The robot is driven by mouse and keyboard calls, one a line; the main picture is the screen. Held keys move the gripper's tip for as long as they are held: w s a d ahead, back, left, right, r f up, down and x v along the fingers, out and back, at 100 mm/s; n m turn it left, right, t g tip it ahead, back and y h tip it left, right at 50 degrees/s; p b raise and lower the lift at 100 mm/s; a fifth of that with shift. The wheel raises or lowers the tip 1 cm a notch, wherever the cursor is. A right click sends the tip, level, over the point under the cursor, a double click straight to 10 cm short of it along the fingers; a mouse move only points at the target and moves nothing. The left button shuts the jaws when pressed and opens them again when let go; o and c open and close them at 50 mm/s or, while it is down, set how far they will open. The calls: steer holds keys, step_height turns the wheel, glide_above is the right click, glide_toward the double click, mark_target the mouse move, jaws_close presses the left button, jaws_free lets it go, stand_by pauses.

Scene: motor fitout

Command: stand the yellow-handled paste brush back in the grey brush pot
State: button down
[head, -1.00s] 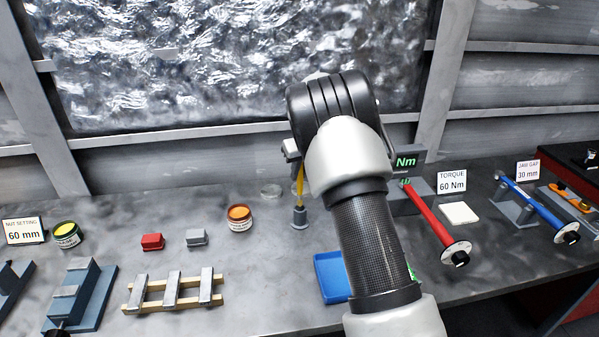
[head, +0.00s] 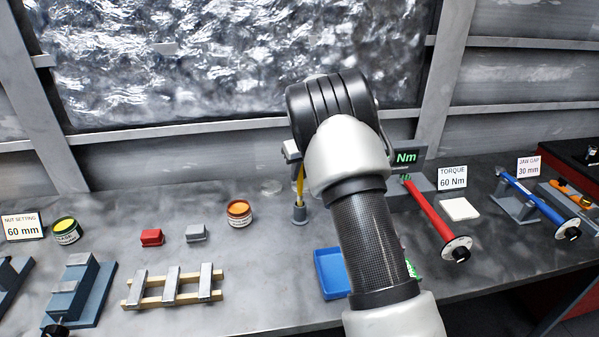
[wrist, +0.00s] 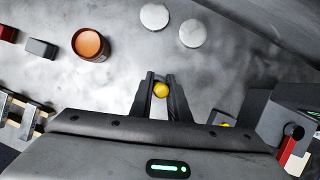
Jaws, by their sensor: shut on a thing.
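The yellow-handled paste brush (head: 300,186) hangs upright under my gripper (wrist: 161,92), which is shut on its handle. In the wrist view the round yellow top of the brush (wrist: 161,89) shows between the two fingers. In the wrist view the pot is hidden under the gripper. In the head view my arm hides most of the gripper.
An orange-topped tin (head: 239,213), a grey block (head: 196,233) and a red block (head: 152,237) stand to the left. A blue tray (head: 331,274) lies in front, partly behind my arm. A red torque wrench (head: 430,215) is at right. Bare bench surrounds the pot.

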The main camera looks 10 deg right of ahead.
mark_target(299, 194)
steer(key=shift+f+b, duration=1.1)
steer(key=shift+f, duration=1.5)
stand_by(0.4)
steer(key=c, duration=1.6)
jaws_free()
steer(key=v, duration=1.7)
steer(key=shift+s+d+r, duration=0.1)
steer(key=shift+s+r, duration=0.05)
steer(key=shift+s, duration=0.05)
steer(key=shift+r, duration=0.1)
